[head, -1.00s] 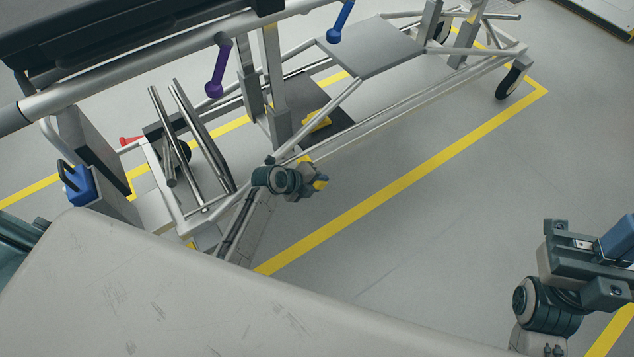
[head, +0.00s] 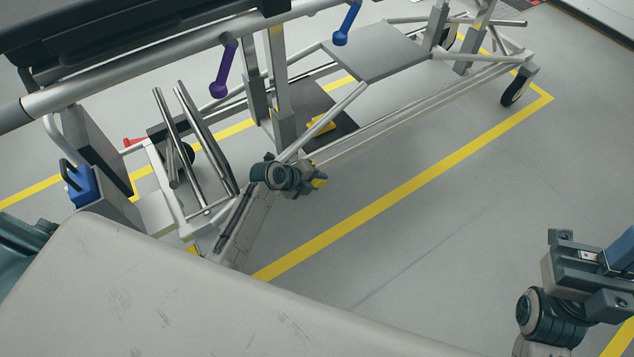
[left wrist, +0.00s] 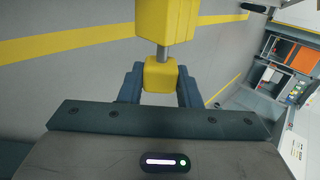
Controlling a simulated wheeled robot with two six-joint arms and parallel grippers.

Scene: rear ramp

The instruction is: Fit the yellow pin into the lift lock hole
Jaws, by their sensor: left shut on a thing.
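My left gripper (head: 318,182) is low beside the trolley's near frame rail in the head view, above the grey floor. In the left wrist view its two dark fingers (left wrist: 160,86) are shut on a yellow block (left wrist: 160,75), part of the yellow pin. A short metal shaft (left wrist: 163,54) joins it to a larger yellow body (left wrist: 167,18), cut off by the top edge. In the head view only a little yellow shows at the gripper. I cannot make out the lift lock hole. My right gripper (head: 590,270) is at the lower right; its fingertips are unclear.
The trolley frame has a grey plate (head: 373,50), upright posts (head: 279,95), a purple lever (head: 223,70) and a blue lever (head: 346,24). A yellow piece (head: 320,125) lies on a dark plate (head: 340,122). A pale surface (head: 150,290) fills the near left. Floor right of the trolley is clear.

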